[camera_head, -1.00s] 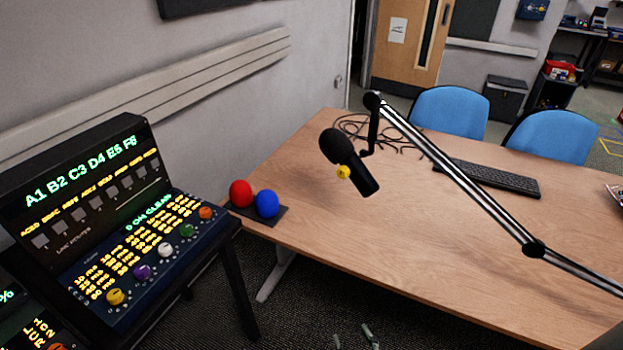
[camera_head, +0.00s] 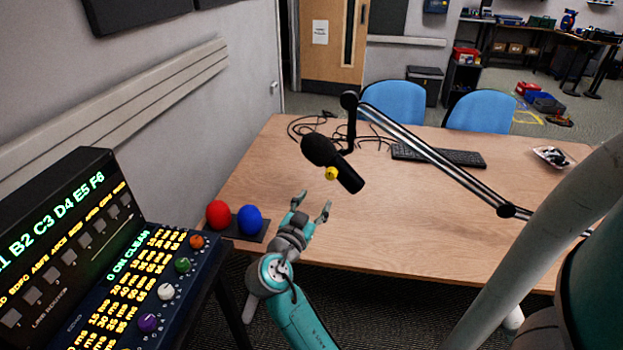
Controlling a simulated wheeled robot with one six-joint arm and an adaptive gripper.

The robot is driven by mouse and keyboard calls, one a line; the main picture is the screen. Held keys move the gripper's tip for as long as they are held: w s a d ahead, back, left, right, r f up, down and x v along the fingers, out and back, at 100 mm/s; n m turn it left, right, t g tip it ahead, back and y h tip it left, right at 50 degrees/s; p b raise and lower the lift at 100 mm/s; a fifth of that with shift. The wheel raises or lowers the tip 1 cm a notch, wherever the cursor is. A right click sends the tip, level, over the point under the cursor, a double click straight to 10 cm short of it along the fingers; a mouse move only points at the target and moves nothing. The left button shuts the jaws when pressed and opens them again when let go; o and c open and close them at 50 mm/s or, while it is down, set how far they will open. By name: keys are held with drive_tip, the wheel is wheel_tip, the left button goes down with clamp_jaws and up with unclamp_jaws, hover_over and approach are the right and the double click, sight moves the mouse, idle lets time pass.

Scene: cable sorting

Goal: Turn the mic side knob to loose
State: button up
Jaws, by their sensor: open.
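A black microphone (camera_head: 321,151) hangs tilted from a black-and-silver boom arm (camera_head: 436,156) above the wooden table. A small yellow side knob (camera_head: 331,173) sits on the underside of its body, facing me. I cannot read any marking on the knob. My gripper (camera_head: 312,205) is open and empty. In the picture its two fingertips lie just below the knob, pointing up and away from me. The gripper looks apart from the microphone and the knob.
A red ball (camera_head: 218,214) and a blue ball (camera_head: 250,219) sit on a dark base at the table's left corner. A control panel with coloured knobs (camera_head: 166,291) stands at left. A keyboard (camera_head: 437,155), cables (camera_head: 312,128) and blue chairs (camera_head: 395,102) are behind.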

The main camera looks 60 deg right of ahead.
sight(330, 175)
drive_tip(key=d, duration=0.3)
drive_tip(key=w+d, duration=0.1)
drive_tip(key=d, duration=0.3)
drive_tip(key=w+d, duration=0.1)
drive_tip(key=d, duration=0.2)
drive_tip(key=shift+d+r, duration=0.2)
drive_tip(key=shift+d, duration=0.15)
clamp_jaws()
